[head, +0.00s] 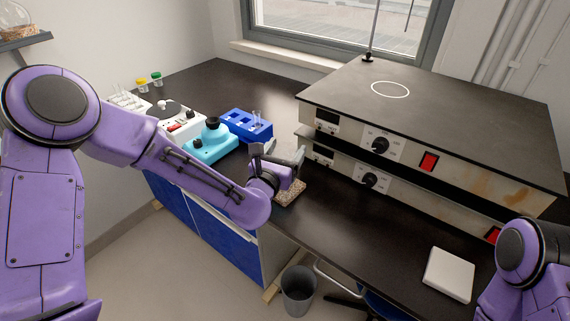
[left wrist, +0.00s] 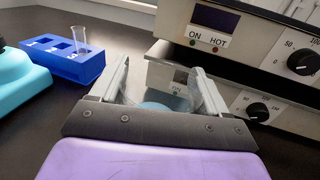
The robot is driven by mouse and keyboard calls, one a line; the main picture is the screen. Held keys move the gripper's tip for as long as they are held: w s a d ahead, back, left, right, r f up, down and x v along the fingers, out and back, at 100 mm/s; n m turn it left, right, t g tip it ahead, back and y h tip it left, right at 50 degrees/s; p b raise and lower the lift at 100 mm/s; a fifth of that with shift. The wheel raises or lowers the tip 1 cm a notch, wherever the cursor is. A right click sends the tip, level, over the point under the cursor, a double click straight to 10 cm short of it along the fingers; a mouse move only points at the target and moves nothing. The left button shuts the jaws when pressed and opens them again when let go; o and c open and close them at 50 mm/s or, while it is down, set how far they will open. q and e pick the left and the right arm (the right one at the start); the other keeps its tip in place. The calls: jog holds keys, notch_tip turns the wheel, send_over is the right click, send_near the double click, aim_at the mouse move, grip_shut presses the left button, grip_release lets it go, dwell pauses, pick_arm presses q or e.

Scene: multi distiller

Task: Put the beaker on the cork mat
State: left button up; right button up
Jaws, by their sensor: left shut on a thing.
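My left gripper (head: 279,156) is over the dark bench in front of the stacked hot plates. In the left wrist view its fingers (left wrist: 160,80) stand apart around a mostly hidden clear beaker. A pale blue patch of the beaker (left wrist: 156,106) shows low between the fingers. The cork mat (head: 291,193) is a small light-brown speckled piece on the bench, directly below and beside the gripper and partly covered by it. I cannot tell whether the beaker touches the mat. My right gripper is out of view; only part of that arm shows at the lower right.
Stacked hot plates (head: 430,125) stand close behind and right of the left gripper. A blue tube rack (head: 244,125), a turquoise device (head: 210,146) and a white device (head: 172,118) stand to the left. A white flat block (head: 449,274) lies on the right bench, with clear surface between.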

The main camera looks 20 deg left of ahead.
pick_arm(q)
notch_tip(320, 180, down, 2)
jog(key=shift+f+b, duration=0.25)
jog(key=shift+b, duration=0.15)
jog(key=shift+w+r, duration=0.1)
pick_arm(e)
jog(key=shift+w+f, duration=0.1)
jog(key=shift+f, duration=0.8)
